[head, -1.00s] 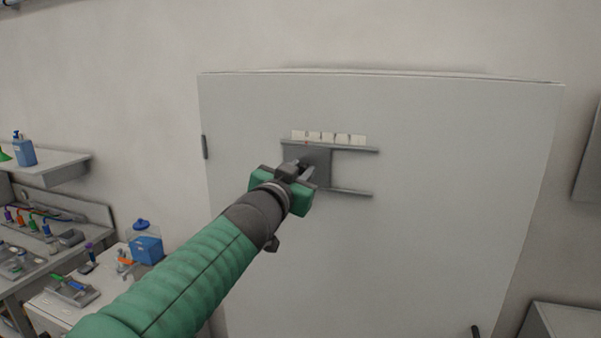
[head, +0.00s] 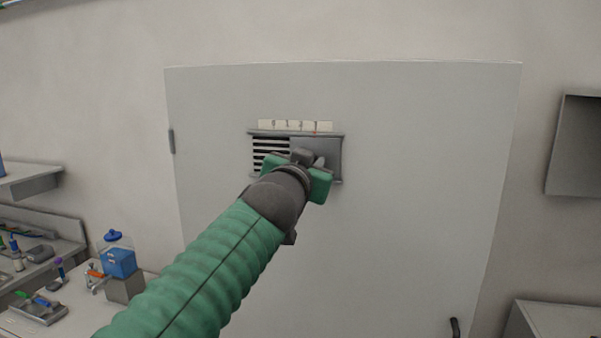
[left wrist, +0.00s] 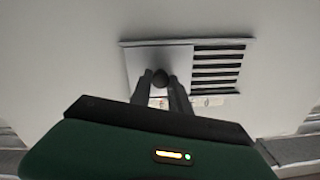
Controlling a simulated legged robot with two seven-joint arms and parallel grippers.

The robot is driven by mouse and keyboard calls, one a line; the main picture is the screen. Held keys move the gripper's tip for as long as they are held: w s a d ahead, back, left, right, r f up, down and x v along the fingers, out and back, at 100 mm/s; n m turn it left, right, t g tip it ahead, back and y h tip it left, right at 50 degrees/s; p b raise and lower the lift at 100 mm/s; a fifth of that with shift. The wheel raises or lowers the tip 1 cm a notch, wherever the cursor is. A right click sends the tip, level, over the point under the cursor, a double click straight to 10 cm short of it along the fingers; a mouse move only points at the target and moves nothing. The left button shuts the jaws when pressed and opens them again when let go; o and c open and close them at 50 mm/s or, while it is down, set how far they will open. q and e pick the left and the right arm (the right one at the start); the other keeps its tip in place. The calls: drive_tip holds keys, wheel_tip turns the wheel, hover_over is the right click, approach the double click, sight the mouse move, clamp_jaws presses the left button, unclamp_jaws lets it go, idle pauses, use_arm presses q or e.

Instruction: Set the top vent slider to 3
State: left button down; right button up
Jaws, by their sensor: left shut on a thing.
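The top vent (head: 270,155) is on a pale grey door, with dark slats showing on its left in the head view. Its grey slider plate (head: 328,152) covers the right part. A row of white number labels (head: 295,125) runs above; the digits are blurred. A small red mark (head: 315,133) on the plate's top edge sits under about the second label from the right. My left gripper (head: 307,160) is shut on the slider's dark knob (left wrist: 160,78), seen between the fingers in the left wrist view. The slats (left wrist: 218,68) show beside the plate there. My right gripper is out of view.
The door (head: 400,200) is flat and clear around the vent, with a dark handle (head: 455,327) low on the right. A bench with a blue-filled container (head: 118,262) and small tools stands at lower left. A grey box (head: 575,145) hangs at right.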

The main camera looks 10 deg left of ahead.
use_arm(q)
drive_tip(key=c, duration=1.6)
unclamp_jaws()
drive_tip(key=shift+w+a+f, duration=0.1)
drive_tip(key=shift+a+f, duration=0.1)
drive_tip(key=shift+f, duration=0.2)
drive_tip(key=shift+o, duration=1.3)
drive_tip(key=shift+a, duration=0.15)
drive_tip(key=shift+o, duration=0.5)
drive_tip(key=shift+w+d+r, duration=0.1)
drive_tip(key=shift+w+d, duration=0.1)
drive_tip(key=s+b, duration=0.8)
drive_tip(key=s, duration=0.9)
drive_tip(key=shift+a+r+b, duration=0.15)
drive_tip(key=shift+a+b, duration=0.15)
drive_tip(key=shift+b, duration=0.1)
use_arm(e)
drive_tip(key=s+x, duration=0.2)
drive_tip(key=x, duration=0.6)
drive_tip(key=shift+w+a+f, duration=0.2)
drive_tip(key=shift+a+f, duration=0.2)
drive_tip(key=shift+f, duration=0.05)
